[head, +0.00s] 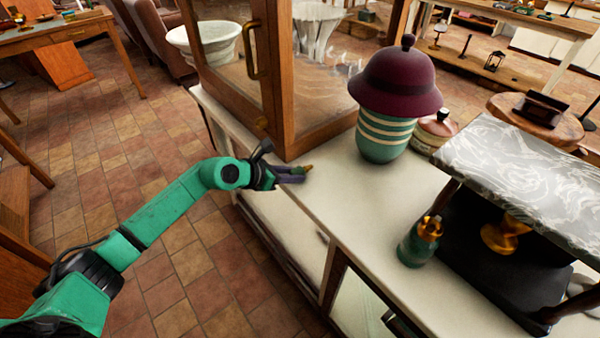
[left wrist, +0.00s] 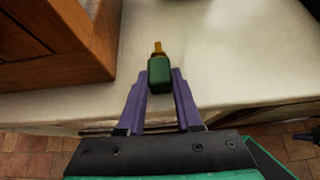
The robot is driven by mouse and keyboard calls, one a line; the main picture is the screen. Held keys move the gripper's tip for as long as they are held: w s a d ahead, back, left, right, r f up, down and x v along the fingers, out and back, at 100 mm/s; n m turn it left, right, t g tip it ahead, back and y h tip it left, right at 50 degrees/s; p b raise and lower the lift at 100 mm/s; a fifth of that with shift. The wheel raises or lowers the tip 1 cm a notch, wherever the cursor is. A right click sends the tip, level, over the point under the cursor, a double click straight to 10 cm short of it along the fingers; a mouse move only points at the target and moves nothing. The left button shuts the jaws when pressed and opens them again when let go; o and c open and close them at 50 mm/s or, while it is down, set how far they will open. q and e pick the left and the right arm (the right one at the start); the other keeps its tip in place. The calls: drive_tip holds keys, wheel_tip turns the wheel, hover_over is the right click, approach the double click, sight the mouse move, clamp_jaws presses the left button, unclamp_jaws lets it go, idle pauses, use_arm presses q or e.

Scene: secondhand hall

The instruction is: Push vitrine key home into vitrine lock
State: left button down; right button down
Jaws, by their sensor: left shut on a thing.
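The vitrine (head: 288,85) is a wooden, glazed case on the pale counter, with a brass pull handle on its door frame. A small brass spot low on that frame (head: 263,122) looks like the vitrine lock; its keyhole is too small to make out. My left gripper (head: 296,175) is shut on the vitrine key (left wrist: 159,73), which has a green grip and a brass tip pointing away from the fingers. The key is over the counter's front edge, right of the door frame and apart from the lock.
On the counter (head: 335,210) stand a striped jar under a maroon hat (head: 395,80), a green bottle with a brass top (head: 420,243) and a marble-topped stand (head: 530,165). The counter between the vitrine and the bottle is clear. Tiled floor lies in front.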

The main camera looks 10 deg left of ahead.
sight(292, 173)
use_arm(q)
drive_tip(key=shift+r+p, duration=1.65)
drive_tip(key=shift+r, duration=0.65)
